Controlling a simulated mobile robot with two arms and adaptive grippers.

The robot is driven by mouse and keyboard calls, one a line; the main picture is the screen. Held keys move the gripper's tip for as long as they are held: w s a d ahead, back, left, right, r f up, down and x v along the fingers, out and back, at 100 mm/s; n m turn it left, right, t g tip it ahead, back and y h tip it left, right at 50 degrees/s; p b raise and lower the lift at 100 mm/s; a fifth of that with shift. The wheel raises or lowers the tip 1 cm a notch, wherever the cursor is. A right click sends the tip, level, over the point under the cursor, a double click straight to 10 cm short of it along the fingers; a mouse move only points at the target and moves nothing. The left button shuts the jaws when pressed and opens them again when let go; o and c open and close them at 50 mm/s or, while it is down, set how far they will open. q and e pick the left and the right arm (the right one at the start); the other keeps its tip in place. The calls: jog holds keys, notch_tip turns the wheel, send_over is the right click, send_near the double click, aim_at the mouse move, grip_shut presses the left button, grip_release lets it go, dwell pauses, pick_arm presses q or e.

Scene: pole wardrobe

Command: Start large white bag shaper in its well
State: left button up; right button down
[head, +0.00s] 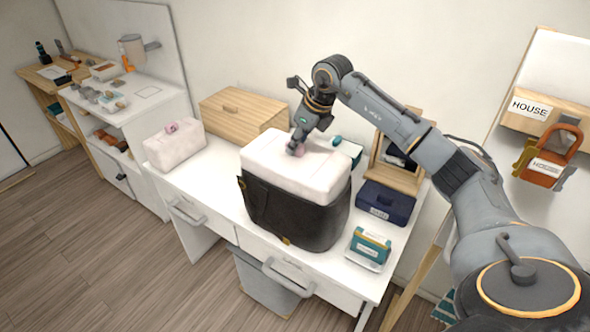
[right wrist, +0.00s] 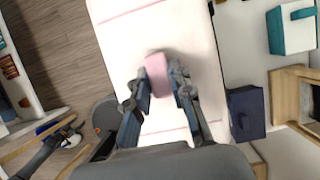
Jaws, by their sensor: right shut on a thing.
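The large white bag shaper (head: 315,173) is a white padded block with a pink tab (right wrist: 157,72) on top. It sits in the open top of a black bag (head: 285,215) on the white desk, with its upper part standing above the bag's rim. My right gripper (head: 297,149) is above the shaper and shut on its pink tab. The shaper also fills the middle of the right wrist view (right wrist: 185,35). How deep its lower part reaches inside the bag is hidden. My left gripper is not in view.
A smaller white shaper (head: 174,149) with a pink tab stands left on the desk (head: 215,190). A wooden box (head: 243,108) is behind. A navy box (head: 384,203), a teal-and-white box (head: 368,249) and a wooden frame (head: 398,175) stand close on the right.

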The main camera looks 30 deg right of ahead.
jog(key=shift+f+b, duration=0.9)
jog(key=shift+f, duration=0.5)
jog(key=c, duration=1.1)
grip_release()
jog(key=shift+r+p, duration=2.6)
jog(key=shift+r, duration=0.95)
jog(key=shift+f, duration=0.15)
